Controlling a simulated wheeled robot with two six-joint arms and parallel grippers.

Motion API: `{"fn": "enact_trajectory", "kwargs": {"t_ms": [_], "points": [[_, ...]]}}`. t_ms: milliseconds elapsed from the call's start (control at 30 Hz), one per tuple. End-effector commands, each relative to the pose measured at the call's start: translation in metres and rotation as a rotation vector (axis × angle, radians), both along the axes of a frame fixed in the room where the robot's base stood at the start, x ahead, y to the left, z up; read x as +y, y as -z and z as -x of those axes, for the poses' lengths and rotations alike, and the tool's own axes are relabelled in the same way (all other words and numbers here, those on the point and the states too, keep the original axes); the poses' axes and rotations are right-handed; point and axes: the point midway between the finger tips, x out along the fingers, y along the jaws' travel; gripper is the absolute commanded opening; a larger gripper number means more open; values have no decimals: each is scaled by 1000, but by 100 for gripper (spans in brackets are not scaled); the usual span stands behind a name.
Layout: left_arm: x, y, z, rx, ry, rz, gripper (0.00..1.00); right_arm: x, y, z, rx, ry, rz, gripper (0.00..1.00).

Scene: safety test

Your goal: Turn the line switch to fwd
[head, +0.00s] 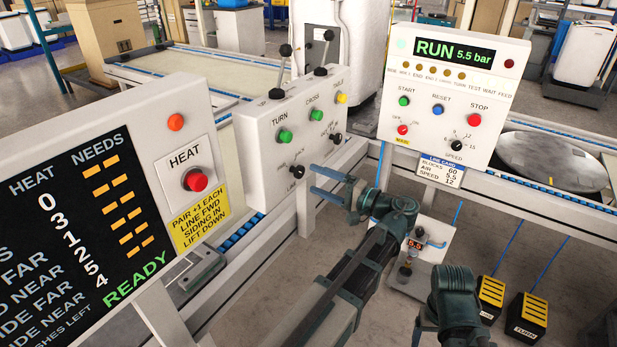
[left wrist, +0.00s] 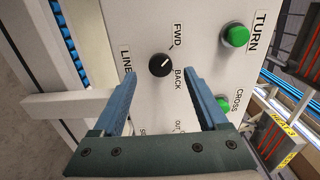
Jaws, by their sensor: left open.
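The line switch is a black round knob (head: 297,171) on the side control box (head: 262,130). In the left wrist view the knob (left wrist: 161,65) sits between the FWD and BACK labels, with LINE printed beside it. It has a pale pointer mark, but I cannot tell for certain which label it points to. My left gripper (head: 314,181) is open, with its blue fingers toward the box face near the knob. In the left wrist view the left gripper (left wrist: 158,88) has its fingers on either side of the knob, apart from it and empty.
Green TURN (head: 285,136) and CROSS (head: 316,114) buttons and a second black knob (head: 336,138) share the box. A HEAT panel (head: 184,170) stands left, and a RUN panel (head: 452,90) right. Black levers (head: 286,50) rise from the box top.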

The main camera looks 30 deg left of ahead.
Motion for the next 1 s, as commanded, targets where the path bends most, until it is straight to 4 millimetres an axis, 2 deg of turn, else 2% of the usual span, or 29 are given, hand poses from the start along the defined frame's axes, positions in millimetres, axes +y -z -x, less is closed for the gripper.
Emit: {"fn": "enact_trajectory", "kwargs": {"t_ms": [33,200,400,600,1000], "points": [[-13,0,0,0,5,0,76,0,0,0,0,0,0,79],[-50,0,2,0,5,0,76,0,0,0,0,0,0,79],[-81,0,5,0,3,1,76,0,0,0,0,0,0,79],[-95,0,7,0,1,1,76,0,0,0,0,0,0,79],[-96,0,8,0,0,1,76,0,0,0,0,0,0,79]]}}
